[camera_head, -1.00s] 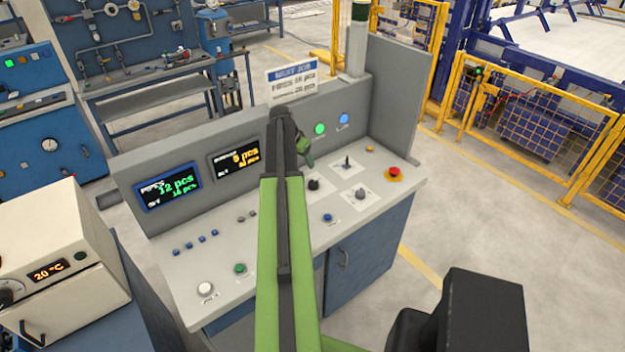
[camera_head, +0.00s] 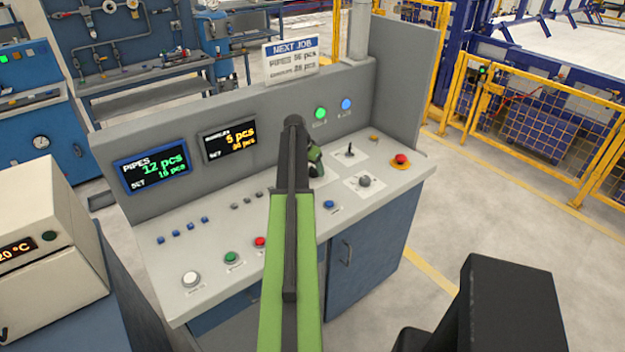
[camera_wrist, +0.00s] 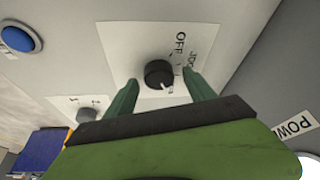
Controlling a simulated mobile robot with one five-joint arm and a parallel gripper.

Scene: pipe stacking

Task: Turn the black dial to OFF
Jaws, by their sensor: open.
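The black dial (camera_wrist: 158,74) sits on a white plate (camera_wrist: 118,43) on the console's sloped panel, seen close in the wrist view. Its white pointer mark is at its lower right edge, turned away from the word OFF above it. JOG is printed beside OFF; a third label near the mark is too small to read. My gripper (camera_wrist: 160,77) is open, with one green finger at each side of the dial. A gap shows between the dial and both fingers. In the head view my gripper (camera_head: 315,160) is low over the panel and largely hides the dial.
A grey knob (camera_head: 364,181), a small lever (camera_head: 350,150), a blue button (camera_head: 328,204) and a red mushroom button (camera_head: 401,160) stand close by on the panel. The upright back wall (camera_head: 390,85) of the console rises behind.

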